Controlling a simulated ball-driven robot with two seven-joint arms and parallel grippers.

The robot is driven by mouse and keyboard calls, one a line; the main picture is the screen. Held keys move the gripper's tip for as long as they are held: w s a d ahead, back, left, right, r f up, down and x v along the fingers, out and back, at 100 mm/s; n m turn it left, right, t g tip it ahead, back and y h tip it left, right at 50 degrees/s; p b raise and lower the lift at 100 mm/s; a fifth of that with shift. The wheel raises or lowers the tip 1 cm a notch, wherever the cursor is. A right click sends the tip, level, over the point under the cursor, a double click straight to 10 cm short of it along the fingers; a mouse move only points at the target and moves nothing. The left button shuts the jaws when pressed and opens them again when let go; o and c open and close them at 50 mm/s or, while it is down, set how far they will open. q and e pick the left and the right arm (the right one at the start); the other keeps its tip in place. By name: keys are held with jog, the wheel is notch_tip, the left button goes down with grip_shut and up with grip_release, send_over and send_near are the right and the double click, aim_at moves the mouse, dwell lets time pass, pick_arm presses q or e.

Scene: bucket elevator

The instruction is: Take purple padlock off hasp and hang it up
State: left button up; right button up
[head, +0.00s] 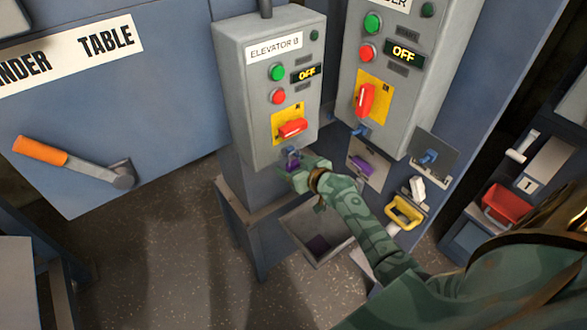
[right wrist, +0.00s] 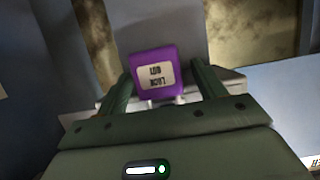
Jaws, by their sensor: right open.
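A purple padlock (right wrist: 155,75) with a pale "LOCK OUT" label shows in the right wrist view, the label upside down there. It also shows in the head view (head: 292,155) just below the grey ELEVATOR B box (head: 262,120), under the red switch handle (head: 293,128). My right gripper (head: 293,172) is right at the padlock. In the right wrist view its fingers (right wrist: 163,78) are open, one on each side of the padlock; whether they touch it I cannot tell. The hasp and shackle are mostly hidden. My left gripper is not in view.
A second grey box (head: 384,70) with a red handle stands to the right. Below it are a panel with a purple item (head: 363,165), a blue peg on a plate (head: 430,157) and a yellow handle (head: 404,212). An open tray (head: 330,250) is below my arm. An orange-handled lever (head: 40,150) is at left.

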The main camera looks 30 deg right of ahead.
jog(key=shift+c, duration=1.2)
jog(key=c, duration=1)
jog(key=shift+r, duration=0.15)
